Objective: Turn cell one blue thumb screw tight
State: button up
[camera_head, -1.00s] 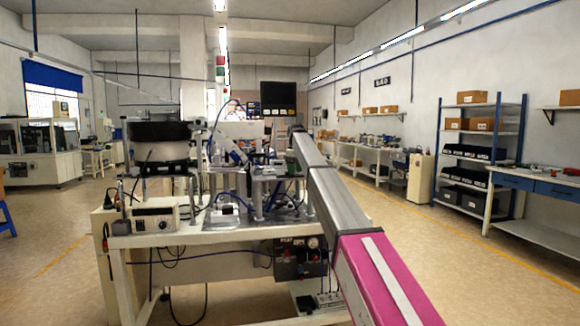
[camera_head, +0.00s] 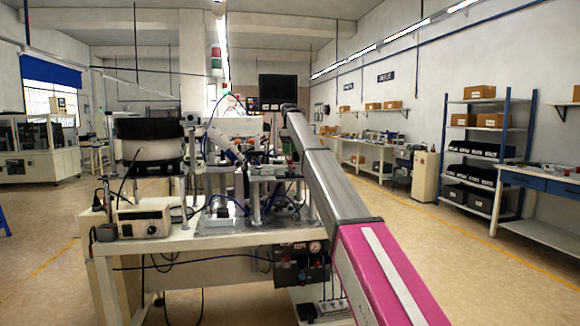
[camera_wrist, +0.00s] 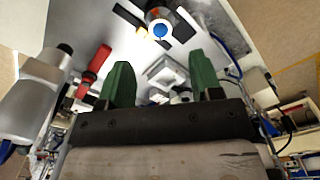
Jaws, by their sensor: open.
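In the wrist view, a round blue knob (camera_wrist: 160,30), which looks like the blue thumb screw, sits on a dark fixture with an orange mark near the top centre. My gripper (camera_wrist: 158,58) shows as two green fingers, spread apart with nothing held between them. The knob lies beyond the fingertips, between their lines, and is apart from both. In the head view my arm reaches over the feeder bench (camera_head: 215,242). The gripper cannot be made out there, and I cannot pick out the screw.
A black feeder bowl (camera_head: 150,146) and a control box (camera_head: 145,218) stand on the bench's left side. In the wrist view, a red part (camera_wrist: 95,68) and a grey cylinder (camera_wrist: 38,88) stand left of the fingers. Open floor lies right of the bench.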

aim_at(290, 169)
notch_tip(290, 169, down, 8)
jog(key=shift+r, duration=0.1)
jog(key=c, duration=0.9)
